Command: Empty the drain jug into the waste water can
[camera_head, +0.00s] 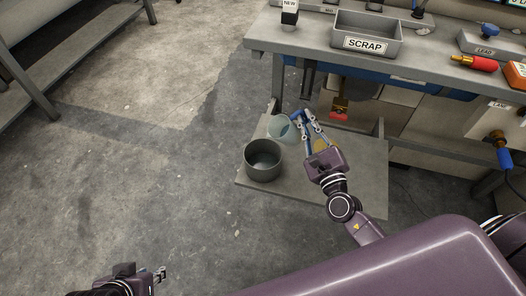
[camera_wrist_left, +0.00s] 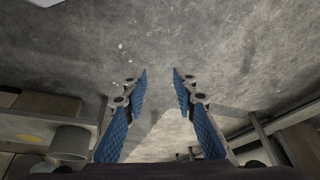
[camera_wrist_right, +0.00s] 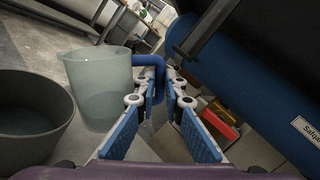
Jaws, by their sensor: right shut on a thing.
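The drain jug (camera_wrist_right: 98,85) is a translucent pale jug with a blue handle (camera_wrist_right: 158,70). In the head view the jug (camera_head: 279,127) is just behind the dark round waste water can (camera_head: 264,161), on a low grey shelf. My right gripper (camera_head: 299,119) is shut on the jug's handle. In the right wrist view my right gripper (camera_wrist_right: 158,78) has the handle between its fingertips, and the can (camera_wrist_right: 28,112) is at the left. The jug looks nearly upright; whether it touches the shelf I cannot tell. My left gripper (camera_wrist_left: 160,75) is open and empty above the floor.
The low shelf (camera_head: 357,183) sits under a bench (camera_head: 320,47) with a SCRAP bin (camera_head: 366,38) on it. A red-handled valve (camera_head: 339,112) hangs behind my right gripper. A blue tube (camera_wrist_right: 250,80) is close by on the right. The floor at left is clear.

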